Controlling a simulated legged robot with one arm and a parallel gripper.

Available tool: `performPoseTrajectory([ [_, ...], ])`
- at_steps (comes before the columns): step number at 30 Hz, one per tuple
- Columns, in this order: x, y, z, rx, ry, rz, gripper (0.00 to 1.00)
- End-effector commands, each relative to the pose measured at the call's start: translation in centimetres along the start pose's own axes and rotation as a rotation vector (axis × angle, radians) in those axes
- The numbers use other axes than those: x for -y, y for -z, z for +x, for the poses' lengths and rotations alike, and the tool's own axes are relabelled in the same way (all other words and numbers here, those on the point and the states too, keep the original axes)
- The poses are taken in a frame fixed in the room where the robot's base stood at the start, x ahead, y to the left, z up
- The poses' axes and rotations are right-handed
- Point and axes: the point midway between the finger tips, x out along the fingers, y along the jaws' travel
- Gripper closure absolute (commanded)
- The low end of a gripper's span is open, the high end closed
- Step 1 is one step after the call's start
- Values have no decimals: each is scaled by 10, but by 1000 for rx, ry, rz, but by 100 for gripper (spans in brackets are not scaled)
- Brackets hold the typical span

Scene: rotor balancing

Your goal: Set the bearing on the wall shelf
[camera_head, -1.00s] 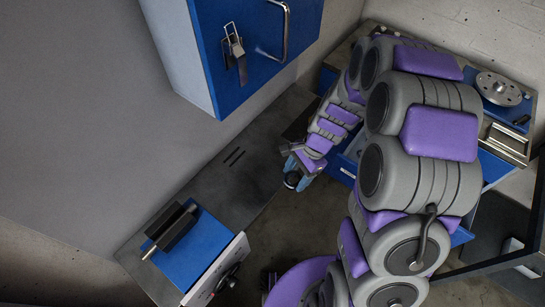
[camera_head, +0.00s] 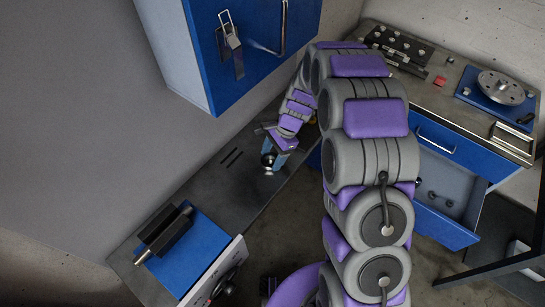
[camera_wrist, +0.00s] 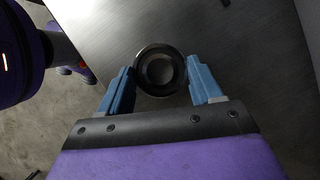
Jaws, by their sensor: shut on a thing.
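My gripper (camera_head: 271,155) is shut on the bearing (camera_wrist: 160,70), a dark ring with a bright inner rim, held between two blue fingertips in the wrist view. In the head view the bearing (camera_head: 268,160) shows as a small dark and light round piece at the fingertips. It is over or beside the front edge of a dark grey metal shelf (camera_head: 215,185) that runs along the wall. In the wrist view the shelf's surface (camera_wrist: 235,45) lies beyond the bearing. I cannot tell the gap between them.
A blue plate with a black block (camera_head: 165,230) takes up the shelf's near end. A blue cabinet (camera_head: 240,50) hangs above the shelf. At the right, a drawer (camera_head: 445,195) stands open below a bench with a rotor disc (camera_head: 500,87). The shelf's middle is clear.

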Motion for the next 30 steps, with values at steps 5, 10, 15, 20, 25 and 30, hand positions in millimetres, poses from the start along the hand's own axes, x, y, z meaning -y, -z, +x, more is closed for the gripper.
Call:
performPoseTrajectory([
  [5,0,1,3,-1,2,-1,72],
  [10,0,1,4,-1,1,-1,73],
  [15,0,1,4,-1,1,-1,19],
  [20,0,1,4,-1,1,-1,10],
  [25,0,1,3,-1,1,-1,10],
  [30,0,1,-3,-1,1,-1,10],
])
